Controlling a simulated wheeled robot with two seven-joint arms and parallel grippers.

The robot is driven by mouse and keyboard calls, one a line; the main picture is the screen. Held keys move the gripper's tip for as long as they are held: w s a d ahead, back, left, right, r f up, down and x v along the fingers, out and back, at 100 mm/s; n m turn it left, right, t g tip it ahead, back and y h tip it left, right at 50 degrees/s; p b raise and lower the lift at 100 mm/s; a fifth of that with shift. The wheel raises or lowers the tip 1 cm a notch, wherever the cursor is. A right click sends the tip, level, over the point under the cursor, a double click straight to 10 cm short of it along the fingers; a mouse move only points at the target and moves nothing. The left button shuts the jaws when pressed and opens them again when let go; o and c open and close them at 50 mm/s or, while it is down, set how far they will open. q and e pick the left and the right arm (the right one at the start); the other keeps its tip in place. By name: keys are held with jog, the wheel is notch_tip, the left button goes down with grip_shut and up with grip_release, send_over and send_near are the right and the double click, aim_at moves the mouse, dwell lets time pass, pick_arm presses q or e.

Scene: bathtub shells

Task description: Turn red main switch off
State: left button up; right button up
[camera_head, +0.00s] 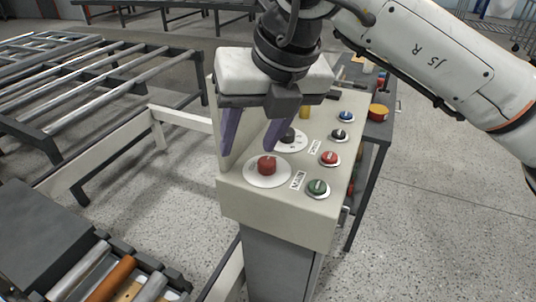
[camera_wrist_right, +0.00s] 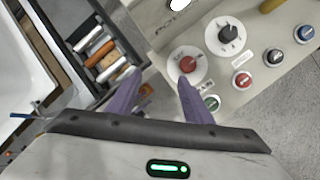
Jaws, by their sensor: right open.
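The red main switch (camera_head: 266,165) is a red knob on a round white plate, on the sloped top of a cream control box. It also shows in the right wrist view (camera_wrist_right: 188,64), just beyond the fingertips. My right gripper (camera_head: 252,146) is open above the box, with its purple fingers pointing down on either side of the space over and behind the red knob. In the right wrist view its fingers (camera_wrist_right: 158,80) are apart with nothing between them. I cannot tell whether they touch the knob. My left gripper is not in view.
A black rotary knob (camera_head: 288,136) sits behind the red switch. Green (camera_head: 318,187), red (camera_head: 330,158), black (camera_head: 339,135) and blue (camera_head: 345,117) buttons line the box's right side. A roller conveyor (camera_head: 110,80) stands left. A cart with tools (camera_head: 378,130) stands behind right.

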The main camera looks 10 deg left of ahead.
aim_at(267, 160)
jog(key=w+f, duration=0.1)
jog(key=f, duration=0.1)
jog(key=w+d+f+h, duration=0.1)
jog(key=w+f, duration=0.1)
jog(key=w+f+m+t+h, duration=0.1)
jog(key=w+f, duration=0.1)
jog(key=f, duration=0.1)
jog(key=shift+w+d+p, duration=0.25)
jog(key=shift+d+p, duration=0.05)
jog(key=shift+p, duration=0.05)
jog(key=shift+w+a+f, duration=0.15)
jog(key=shift+w+f, duration=0.05)
jog(key=shift+f, duration=0.3)
jog(key=c, duration=1.1)
jog(key=shift+o, duration=0.2)
